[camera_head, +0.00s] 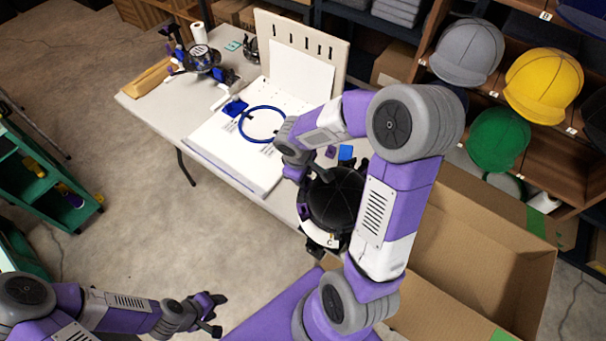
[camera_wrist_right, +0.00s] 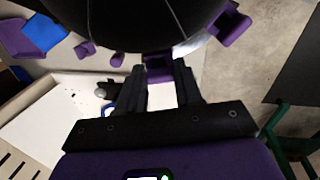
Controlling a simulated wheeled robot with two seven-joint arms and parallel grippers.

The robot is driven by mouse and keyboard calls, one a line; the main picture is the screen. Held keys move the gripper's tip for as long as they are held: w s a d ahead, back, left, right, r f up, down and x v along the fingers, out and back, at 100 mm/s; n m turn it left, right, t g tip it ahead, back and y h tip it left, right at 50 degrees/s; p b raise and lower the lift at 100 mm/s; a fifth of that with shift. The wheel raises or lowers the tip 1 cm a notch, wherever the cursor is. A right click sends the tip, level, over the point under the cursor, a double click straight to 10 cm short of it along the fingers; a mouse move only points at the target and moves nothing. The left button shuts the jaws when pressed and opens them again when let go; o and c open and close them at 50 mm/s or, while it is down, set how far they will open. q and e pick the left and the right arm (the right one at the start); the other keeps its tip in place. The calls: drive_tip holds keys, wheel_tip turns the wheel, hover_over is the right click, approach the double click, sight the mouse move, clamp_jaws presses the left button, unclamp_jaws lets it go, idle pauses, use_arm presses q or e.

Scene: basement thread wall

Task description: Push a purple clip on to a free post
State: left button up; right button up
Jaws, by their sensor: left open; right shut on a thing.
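A black dome (camera_head: 337,200) with a pale rim stands at the table's near right corner, partly behind my right arm. In the right wrist view the dome (camera_wrist_right: 120,22) fills the top. My right gripper (camera_wrist_right: 160,88) is shut on a purple clip (camera_wrist_right: 158,68) right below the dome's edge; I cannot tell whether the clip touches it. Another purple clip (camera_wrist_right: 232,24) sits at the dome's edge on the right. Two small purple pieces (camera_wrist_right: 85,49) lie to the left. The posts are not clear. My left gripper (camera_head: 212,312) is open and empty, low over the floor.
The table (camera_head: 152,112) bears a blue ring (camera_head: 262,124) on a white board, an upright slotted panel (camera_head: 300,45) and a second black assembly (camera_head: 203,57). An open cardboard box (camera_head: 480,255) stands at right below shelves of caps (camera_head: 543,82). A green cart (camera_head: 40,170) stands at left.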

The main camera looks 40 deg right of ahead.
drive_tip(key=shift+s, duration=0.1)
drive_tip(key=shift+f, duration=0.15)
idle(0.4)
drive_tip(key=shift+d+f+b, duration=0.15)
drive_tip(key=shift+f+b, duration=0.25)
drive_tip(key=shift+b, duration=0.25)
drive_tip(key=o, duration=1.1)
drive_tip(key=shift+c, duration=0.2)
drive_tip(key=r+p, duration=0.1)
drive_tip(key=r, duration=0.1)
drive_tip(key=a+r, duration=0.1)
drive_tip(key=r, duration=0.2)
drive_tip(key=r+p, duration=0.1)
drive_tip(key=r, duration=0.1)
drive_tip(key=shift+s+a+r+p, duration=0.15)
drive_tip(key=shift+r+p, duration=0.15)
